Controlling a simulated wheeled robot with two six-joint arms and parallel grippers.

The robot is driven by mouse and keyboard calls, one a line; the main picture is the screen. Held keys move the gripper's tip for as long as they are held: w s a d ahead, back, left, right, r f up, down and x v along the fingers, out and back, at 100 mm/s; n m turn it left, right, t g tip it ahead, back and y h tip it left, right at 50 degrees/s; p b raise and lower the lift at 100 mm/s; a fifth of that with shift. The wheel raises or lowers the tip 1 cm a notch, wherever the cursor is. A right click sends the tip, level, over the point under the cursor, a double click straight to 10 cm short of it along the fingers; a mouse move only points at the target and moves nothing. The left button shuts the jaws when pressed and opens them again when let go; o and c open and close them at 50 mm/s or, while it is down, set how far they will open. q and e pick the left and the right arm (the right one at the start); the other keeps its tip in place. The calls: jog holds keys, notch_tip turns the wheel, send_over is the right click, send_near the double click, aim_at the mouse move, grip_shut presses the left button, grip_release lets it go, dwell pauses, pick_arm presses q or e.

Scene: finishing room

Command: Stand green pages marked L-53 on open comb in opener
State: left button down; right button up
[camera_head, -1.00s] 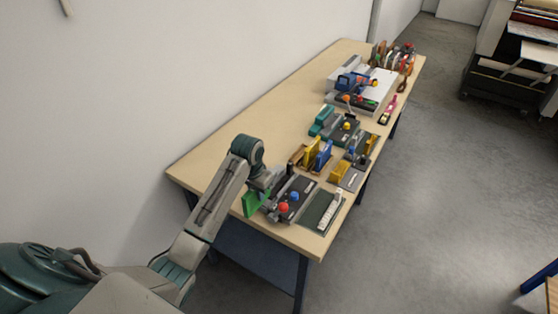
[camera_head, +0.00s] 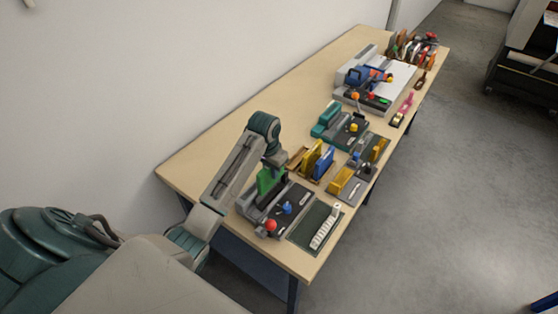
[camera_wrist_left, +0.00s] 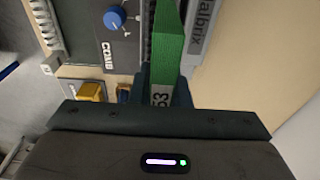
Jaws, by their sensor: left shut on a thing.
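The green pages (camera_head: 266,181) are in my left gripper (camera_head: 274,162), over the back part of the comb opener (camera_head: 262,205). In the left wrist view the green pages (camera_wrist_left: 170,40) run up between the fingers, and a label ending in 53 shows at their near end. The opener (camera_wrist_left: 118,55) has a blue knob and the word COMB beside them, and a grey bar (camera_wrist_left: 203,35) with lettering on the other side. I cannot tell whether the pages touch the opener, and the comb under them is hidden. My right gripper is out of view.
A dark green mat (camera_head: 303,238) with white combs (camera_head: 325,228) lies right of the opener. Yellow and blue blocks stand in a wooden holder (camera_head: 299,160) behind it. A teal machine (camera_head: 327,120) stands farther back. The table's left part (camera_head: 215,150) is clear.

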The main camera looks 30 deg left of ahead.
aim_at(271, 184)
pick_arm(q)
jog(key=shift+w+f, duration=0.15)
jog(key=shift+w, duration=0.05)
jog(key=shift+s+f, duration=0.3)
jog(key=shift+f, duration=0.15)
notch_tip(271, 184, down, 3)
jog(key=shift+s+f, duration=0.1)
jog(key=shift+f, duration=0.5)
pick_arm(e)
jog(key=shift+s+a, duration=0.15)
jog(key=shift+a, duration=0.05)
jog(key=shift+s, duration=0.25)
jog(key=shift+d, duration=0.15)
pick_arm(q)
jog(key=shift+f, duration=0.55)
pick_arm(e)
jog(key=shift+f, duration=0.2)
